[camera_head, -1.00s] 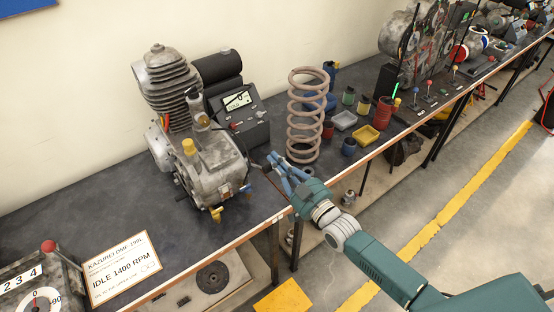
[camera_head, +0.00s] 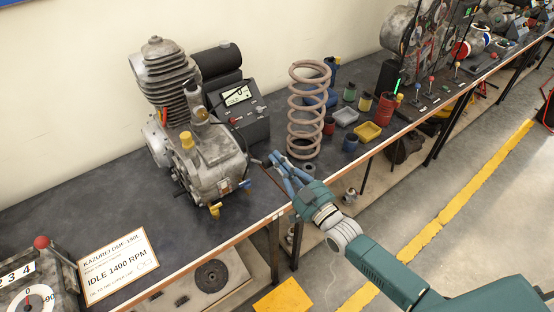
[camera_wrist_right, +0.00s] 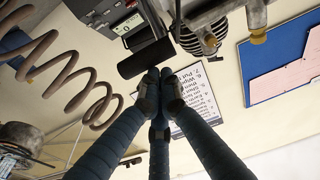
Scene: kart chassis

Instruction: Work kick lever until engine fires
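The grey finned engine (camera_head: 212,165) stands upright on the dark bench. A short dark rod (camera_head: 257,162), likely the kick lever, reaches from its right side toward my right gripper (camera_head: 274,163). The gripper's blue fingers are at the rod's end, over the bench's front edge. In the right wrist view, the fingertips (camera_wrist_right: 159,84) come together, and I see nothing between them. I cannot tell whether they touch the rod. A console (camera_head: 244,108) behind the engine has a display that appears to read COLD. My left gripper is not in view.
A tall coil spring (camera_head: 307,112) stands right behind my right gripper, with small cups and trays beyond it. A black cylinder (camera_head: 216,63) sits beside the engine's fins. An IDLE 1400 RPM sign (camera_head: 118,266) lies at the front left.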

